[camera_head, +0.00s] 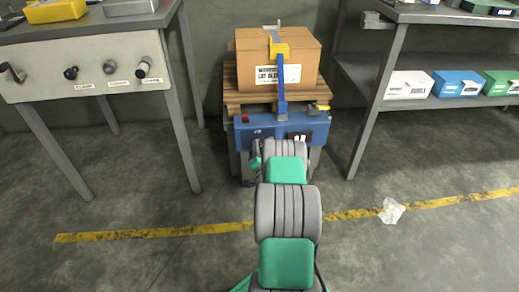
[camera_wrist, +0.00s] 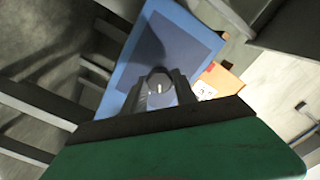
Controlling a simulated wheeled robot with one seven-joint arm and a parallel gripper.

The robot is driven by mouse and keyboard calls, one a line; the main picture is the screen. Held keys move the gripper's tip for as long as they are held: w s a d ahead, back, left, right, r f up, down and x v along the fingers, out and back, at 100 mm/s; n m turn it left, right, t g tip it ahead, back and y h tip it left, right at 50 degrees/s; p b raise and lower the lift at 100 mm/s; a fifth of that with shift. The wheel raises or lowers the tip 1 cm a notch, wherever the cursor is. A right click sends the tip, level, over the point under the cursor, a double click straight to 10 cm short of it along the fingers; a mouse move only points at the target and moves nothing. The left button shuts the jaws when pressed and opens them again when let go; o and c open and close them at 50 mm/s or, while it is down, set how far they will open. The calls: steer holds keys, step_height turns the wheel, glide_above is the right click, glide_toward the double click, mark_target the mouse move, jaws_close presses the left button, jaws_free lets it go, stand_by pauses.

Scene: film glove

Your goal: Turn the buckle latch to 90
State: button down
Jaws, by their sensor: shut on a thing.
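My gripper (camera_wrist: 159,92) is shut on a round grey knob (camera_wrist: 159,82) with a pale pointer mark, one dark finger on each side. The knob stands in front of a dark patch on a blue panel (camera_wrist: 192,28). I cannot tell whether this knob is the buckle latch. In the head view, the blue front of the pallet cart (camera_head: 262,131) is where my arm reaches; the arm hides the fingertips and knob there.
The box rests on a wooden pallet (camera_head: 243,101). A bench (camera_head: 90,45) with several knobs stands left. A shelf rack (camera_head: 400,45) with white, blue and green boxes stands right. Crumpled paper (camera_head: 391,210) lies by the yellow floor line (camera_head: 180,231).

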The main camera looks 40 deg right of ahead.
steer(key=m, duration=0.6)
steer(key=shift+m, duration=0.3)
stand_by(0.4)
steer(key=c, duration=1)
jaws_free()
steer(key=v, duration=0.7)
steer(key=shift+s+a+p, duration=0.25)
steer(key=shift+s+p, duration=0.05)
steer(key=shift+s, duration=0.05)
